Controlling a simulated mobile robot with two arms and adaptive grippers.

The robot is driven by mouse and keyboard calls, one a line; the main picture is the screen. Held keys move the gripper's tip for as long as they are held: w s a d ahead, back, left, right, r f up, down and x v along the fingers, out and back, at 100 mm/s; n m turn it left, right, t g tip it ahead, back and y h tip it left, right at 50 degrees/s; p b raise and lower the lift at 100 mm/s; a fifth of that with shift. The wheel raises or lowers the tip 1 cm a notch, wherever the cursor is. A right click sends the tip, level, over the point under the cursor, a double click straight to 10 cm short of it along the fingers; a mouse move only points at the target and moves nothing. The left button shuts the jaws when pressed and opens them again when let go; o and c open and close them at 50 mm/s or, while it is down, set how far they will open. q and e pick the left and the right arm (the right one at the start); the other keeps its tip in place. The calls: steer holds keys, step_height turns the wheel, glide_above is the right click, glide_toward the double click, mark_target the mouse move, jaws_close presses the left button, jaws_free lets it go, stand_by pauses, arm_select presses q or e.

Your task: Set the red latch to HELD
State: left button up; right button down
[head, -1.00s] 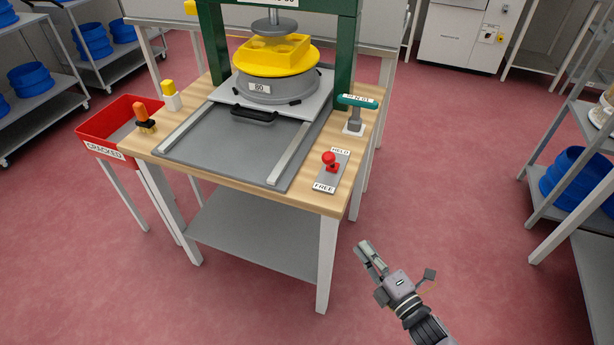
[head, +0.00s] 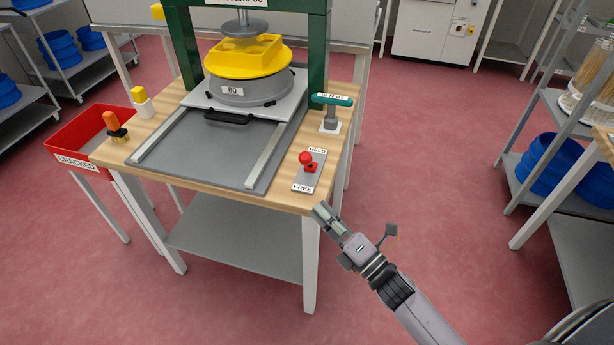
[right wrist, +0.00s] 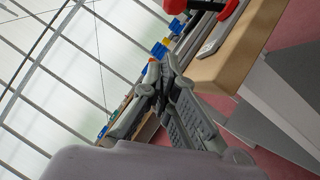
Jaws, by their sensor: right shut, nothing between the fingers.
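The red latch (head: 307,160) is a red ball-topped lever on a grey plate (head: 311,179) at the right front of the wooden bench. The plate reads HELD at its far end and FREE at its near end. The red knob sits between the labels, its exact setting hard to tell. My right gripper (head: 321,211) is shut and empty, just off the bench's front right corner, short of the latch plate. In the right wrist view my right gripper (right wrist: 158,72) has its fingers together, and a red part (right wrist: 228,8) shows at the top edge. My left gripper is out of view.
The bench (head: 285,198) carries a green press frame (head: 318,60), a grey sliding plate (head: 200,150) and a teal-handled tool (head: 331,110) behind the latch. A red CRACKED bin (head: 75,148) hangs at the left. Shelving (head: 525,150) stands right; open floor lies between.

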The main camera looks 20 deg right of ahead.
mark_target(307, 162)
steer(key=shift+w+a+r+p, duration=0.15)
steer(key=shift+w+r+p, duration=0.25)
steer(key=shift+w, duration=1.05)
steer(key=shift+w+a+r+p, duration=0.2)
steer(key=shift+w+r, duration=0.35)
steer(key=shift+w, duration=0.9)
steer(key=shift+w+a+r+p, duration=0.1)
steer(key=shift+w+r+p, duration=0.35)
steer(key=shift+w, duration=1)
steer(key=shift+r, duration=0.15)
